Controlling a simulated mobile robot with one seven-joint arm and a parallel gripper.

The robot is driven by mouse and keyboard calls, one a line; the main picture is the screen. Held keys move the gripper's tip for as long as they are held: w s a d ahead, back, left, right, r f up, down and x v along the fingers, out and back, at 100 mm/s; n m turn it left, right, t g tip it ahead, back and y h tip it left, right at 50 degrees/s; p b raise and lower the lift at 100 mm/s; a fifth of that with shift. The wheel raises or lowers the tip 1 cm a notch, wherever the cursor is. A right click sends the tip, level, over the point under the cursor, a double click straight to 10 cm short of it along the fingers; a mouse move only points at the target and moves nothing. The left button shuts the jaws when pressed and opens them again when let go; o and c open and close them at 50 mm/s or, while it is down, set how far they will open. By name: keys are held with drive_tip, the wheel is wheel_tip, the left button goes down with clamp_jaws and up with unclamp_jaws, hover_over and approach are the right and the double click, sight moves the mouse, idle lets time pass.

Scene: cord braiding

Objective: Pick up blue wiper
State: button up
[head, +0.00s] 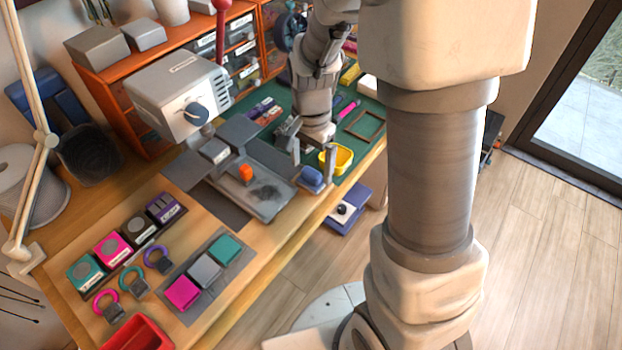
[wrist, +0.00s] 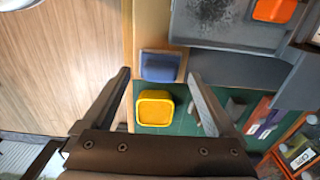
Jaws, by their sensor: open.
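The blue wiper (head: 311,179) is a small rounded blue block at the front edge of the workbench, beside the grey tray (head: 262,203). It also shows in the wrist view (wrist: 160,67), just beyond my fingertips and roughly centred between them. My gripper (head: 312,170) points down over it with its fingers apart and nothing held. In the wrist view the open fingers (wrist: 158,76) stand to the left and right of the wiper. I see no clear contact, and cannot tell the exact height of the fingertips above it.
A yellow tub (head: 343,158) stands close by on the green mat (head: 372,105); it also shows between my fingers in the wrist view (wrist: 155,108). An orange block (head: 246,173) sits in the tray. A grey machine (head: 180,90) stands behind. Open floor lies beyond the bench edge.

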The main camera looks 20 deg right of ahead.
wheel_tip(320, 180, down, 3)
drive_tip(key=shift+r, duration=0.25)
drive_tip(key=c, duration=1.1)
drive_tip(key=shift+r, duration=0.45)
drive_tip(key=r, duration=0.1)
drive_tip(key=r+p, duration=0.1)
drive_tip(key=r, duration=0.2)
drive_tip(key=shift+d+p, duration=0.25)
drive_tip(key=shift+p, duration=0.1)
drive_tip(key=s+d+r, duration=0.1)
drive_tip(key=d+r, duration=0.1)
drive_tip(key=d, duration=0.1)
drive_tip(key=s+d+r+p, duration=0.1)
drive_tip(key=d+r, duration=0.1)
drive_tip(key=d, duration=0.2)
drive_tip(key=s+d+r+p, duration=0.1)
drive_tip(key=d+r, duration=0.1)
drive_tip(key=d, duration=0.1)
drive_tip(key=shift+s+d, duration=0.35)
drive_tip(key=shift+s, duration=0.05)
